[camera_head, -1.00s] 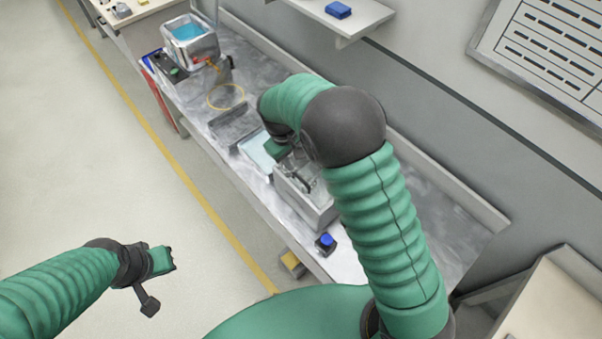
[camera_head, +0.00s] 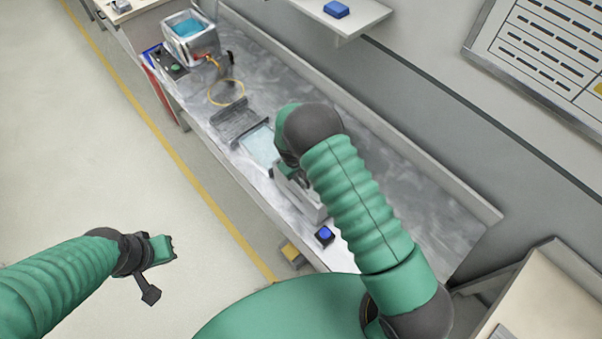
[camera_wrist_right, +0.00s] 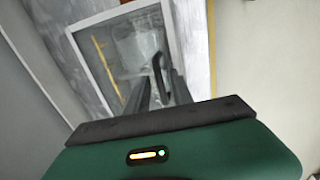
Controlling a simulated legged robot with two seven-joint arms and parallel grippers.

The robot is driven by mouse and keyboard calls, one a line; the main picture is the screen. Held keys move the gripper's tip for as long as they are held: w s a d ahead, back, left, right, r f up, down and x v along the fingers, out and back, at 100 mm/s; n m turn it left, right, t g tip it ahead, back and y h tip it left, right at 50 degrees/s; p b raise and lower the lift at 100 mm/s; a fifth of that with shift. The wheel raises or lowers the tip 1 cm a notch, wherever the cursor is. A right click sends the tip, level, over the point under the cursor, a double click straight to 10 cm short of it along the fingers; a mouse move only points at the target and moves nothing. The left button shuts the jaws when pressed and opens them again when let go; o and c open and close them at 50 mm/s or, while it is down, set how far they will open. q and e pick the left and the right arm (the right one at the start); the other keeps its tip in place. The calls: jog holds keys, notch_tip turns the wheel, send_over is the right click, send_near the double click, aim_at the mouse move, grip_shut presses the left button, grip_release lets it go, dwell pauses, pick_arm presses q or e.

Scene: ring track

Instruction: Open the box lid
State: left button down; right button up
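A grey box (camera_head: 312,206) stands on the metal bench, partly hidden by my right arm. In the right wrist view the box (camera_wrist_right: 72,36) shows a pale rim around a see-through or open top, with a yellow strip and a whitish shape inside. A pale blue panel (camera_head: 260,146) in a dark frame lies beside the box; I cannot tell if it is the lid. My right gripper (camera_wrist_right: 155,75) points at the box top with dark fingers close together; contact and grip are unclear. My left gripper (camera_head: 172,248) hangs over the floor, away from the bench, its fingers too small to read.
A blue button (camera_head: 325,235) sits at the bench's near edge. A dark tray (camera_head: 236,120), a yellow loop (camera_head: 227,92) and a container of blue liquid (camera_head: 188,36) stand farther along. A wall backs the bench (camera_head: 420,215); its right part is clear.

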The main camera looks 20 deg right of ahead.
grip_shut()
dwell(1.2)
